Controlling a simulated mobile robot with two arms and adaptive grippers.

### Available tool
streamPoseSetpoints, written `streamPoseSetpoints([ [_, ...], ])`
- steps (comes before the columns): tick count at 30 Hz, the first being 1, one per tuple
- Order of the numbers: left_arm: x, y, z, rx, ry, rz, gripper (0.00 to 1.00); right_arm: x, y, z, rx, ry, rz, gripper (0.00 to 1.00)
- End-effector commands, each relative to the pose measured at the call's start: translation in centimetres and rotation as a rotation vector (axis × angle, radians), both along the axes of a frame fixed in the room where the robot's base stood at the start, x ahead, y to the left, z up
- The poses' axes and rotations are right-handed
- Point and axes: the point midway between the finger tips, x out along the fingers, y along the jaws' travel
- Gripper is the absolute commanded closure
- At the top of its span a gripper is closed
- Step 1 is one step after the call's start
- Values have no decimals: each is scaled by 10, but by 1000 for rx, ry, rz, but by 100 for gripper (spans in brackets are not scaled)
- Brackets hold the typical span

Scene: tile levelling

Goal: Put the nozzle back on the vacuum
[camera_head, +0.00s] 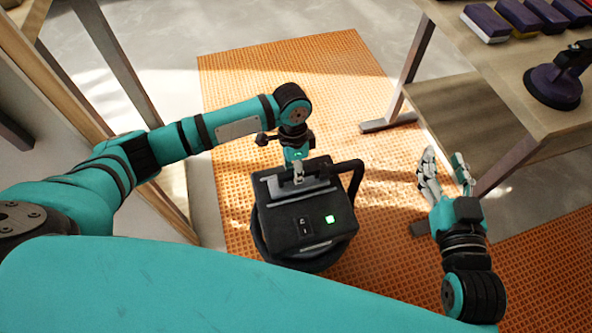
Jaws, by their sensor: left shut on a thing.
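The vacuum (283,222) is a black box-shaped unit on a round base, with a lit green button on top. It stands upright on the orange mat. A black hose (357,180) curves off its right side. My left gripper (298,176) points down at the top of the vacuum and is shut on its handle; my own wrist partly hides the grip. My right gripper (444,154) is open and empty to the right of the vacuum, apart from it. I cannot make out the nozzle as a separate piece.
The orange textured mat (230,90) covers the floor. A wooden table (445,20) at the right holds several coloured blocks (517,17) and a dark suction-cup tool (553,88). A low wooden shelf (470,120) is near my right gripper. Wooden framing stands at the left.

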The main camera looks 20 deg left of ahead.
Motion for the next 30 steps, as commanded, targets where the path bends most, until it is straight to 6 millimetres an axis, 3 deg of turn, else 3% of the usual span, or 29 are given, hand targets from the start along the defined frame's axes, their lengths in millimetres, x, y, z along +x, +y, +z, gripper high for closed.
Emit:
streamPoseSetpoints([
  [4,0,0,-1,-1,-1,0,100,0,0,-2,-3,15,-1,60],
  [5,0,0,-2,-1,1,0,80,-1,-1,-3,-5,20,-1,60],
  [10,0,0,-2,0,0,0,57,-1,-1,-4,-5,19,-2,60],
  [21,0,0,3,0,0,0,57,0,-1,-1,-2,9,-1,60],
  [30,5,3,38,0,-1,0,57,-22,-14,-53,-80,328,-21,60],
])
